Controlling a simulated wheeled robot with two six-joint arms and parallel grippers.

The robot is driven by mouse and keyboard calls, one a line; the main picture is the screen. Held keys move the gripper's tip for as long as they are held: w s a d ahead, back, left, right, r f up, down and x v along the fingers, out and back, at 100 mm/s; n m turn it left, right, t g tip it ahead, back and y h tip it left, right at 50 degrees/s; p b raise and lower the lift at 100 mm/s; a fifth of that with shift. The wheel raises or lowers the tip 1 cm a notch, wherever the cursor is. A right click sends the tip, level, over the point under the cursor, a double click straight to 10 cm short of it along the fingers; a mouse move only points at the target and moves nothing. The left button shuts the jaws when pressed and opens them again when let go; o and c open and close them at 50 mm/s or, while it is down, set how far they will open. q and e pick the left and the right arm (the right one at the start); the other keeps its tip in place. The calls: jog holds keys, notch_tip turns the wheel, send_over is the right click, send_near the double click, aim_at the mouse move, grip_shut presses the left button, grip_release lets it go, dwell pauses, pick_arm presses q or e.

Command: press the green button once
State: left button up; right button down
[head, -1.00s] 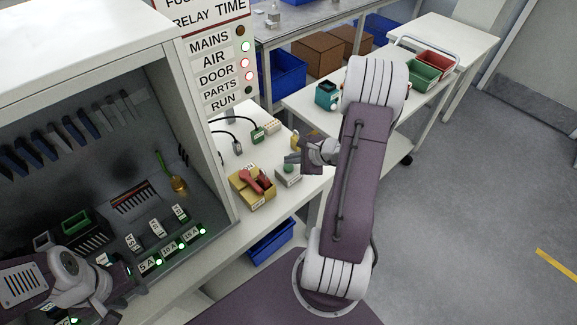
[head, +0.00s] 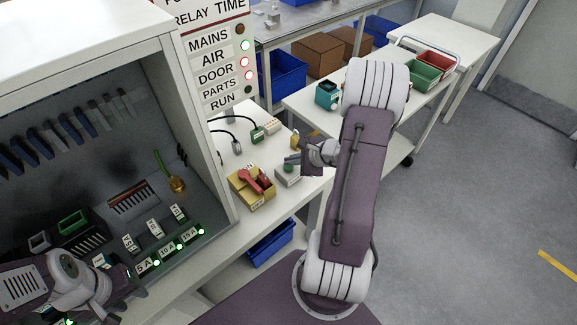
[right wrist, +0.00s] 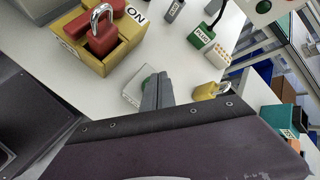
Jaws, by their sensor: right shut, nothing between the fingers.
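The green button (right wrist: 149,84) sits on a small grey box (right wrist: 135,92) in the right wrist view. In the head view the box (head: 288,178) stands on the white bench, and my right gripper mostly covers the button. My right gripper (head: 291,160) is shut and empty, with its tips over the box. In the right wrist view its fingers (right wrist: 157,84) overlap the button's right side; I cannot tell whether they touch it. My left gripper (head: 98,300) is at the lower left by the cabinet, its jaws unclear.
A yellow box with a red switch and padlock (head: 252,188) stands just left of the button box. A yellow padlock (right wrist: 211,91) and green plug (right wrist: 202,36) lie close by. The open cabinet (head: 190,110) bounds the left side.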

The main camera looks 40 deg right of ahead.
aim_at(291, 167)
jog(key=shift+f+b, duration=0.5)
jog(key=shift+b, duration=0.1)
dwell(0.4)
dwell(0.3)
jog(key=shift+r+p, duration=0.65)
jog(key=shift+r, duration=0.3)
notch_tip(291, 167, up, 5)
jog(key=p, duration=0.3)
jog(key=shift+r+p, duration=0.1)
jog(key=shift+p, duration=0.3)
